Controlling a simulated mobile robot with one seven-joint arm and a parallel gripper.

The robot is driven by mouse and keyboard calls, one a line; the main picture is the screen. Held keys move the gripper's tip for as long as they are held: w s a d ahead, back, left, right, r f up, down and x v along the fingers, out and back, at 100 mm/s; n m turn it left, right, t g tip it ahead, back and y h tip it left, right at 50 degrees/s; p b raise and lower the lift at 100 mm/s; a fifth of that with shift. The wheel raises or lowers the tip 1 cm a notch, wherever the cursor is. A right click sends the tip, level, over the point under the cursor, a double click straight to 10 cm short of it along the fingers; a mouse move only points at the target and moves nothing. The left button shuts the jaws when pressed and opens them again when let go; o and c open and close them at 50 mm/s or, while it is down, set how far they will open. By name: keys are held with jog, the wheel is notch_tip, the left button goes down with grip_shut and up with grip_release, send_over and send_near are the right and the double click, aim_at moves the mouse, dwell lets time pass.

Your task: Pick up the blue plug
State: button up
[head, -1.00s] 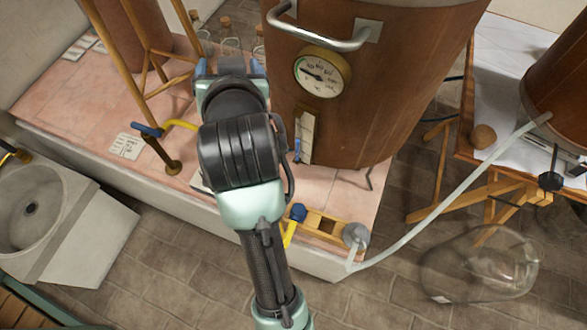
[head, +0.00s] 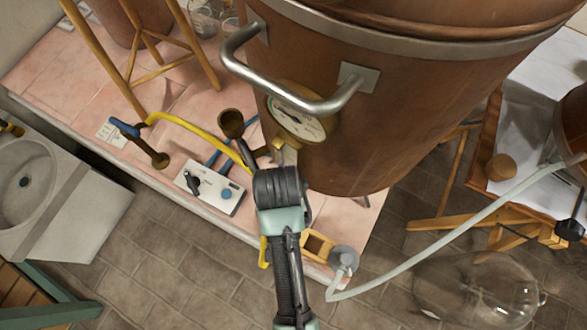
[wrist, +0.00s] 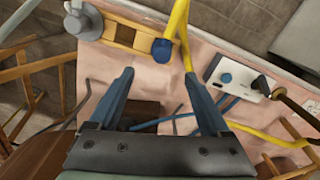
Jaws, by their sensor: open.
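The blue plug (wrist: 162,50) shows in the wrist view as a dark blue round cap at the end of a wooden rack (wrist: 120,35), beside a yellow hose (wrist: 178,28). In the head view my arm hides the plug, and only part of the rack (head: 318,246) shows. My gripper (wrist: 158,78) is open, with nothing between its blue fingers. In the wrist view the plug lies beyond the fingertips, between their lines. I cannot tell the exact gap. My gripper's fingers are hidden in the head view.
A large copper vessel (head: 400,120) with a metal handle stands close to my arm. A white box with knobs (head: 214,190) lies on the pink tiled platform. A grey stopper (head: 343,258) with a pale hose sits at the rack's end. A glass flask (head: 475,285) lies at lower right.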

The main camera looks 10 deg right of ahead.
notch_tip(320, 180, down, 7)
jog(key=shift+f+b, duration=0.1)
jog(key=shift+b, duration=0.45)
jog(key=shift+w+a+f+b, duration=0.15)
jog(key=shift+f+b, duration=0.1)
jog(key=shift+f, duration=1.15)
jog(key=shift+w+f+b, duration=0.15)
jog(key=shift+f+b, duration=0.05)
jog(key=shift+f, duration=1.2)
grip_shut()
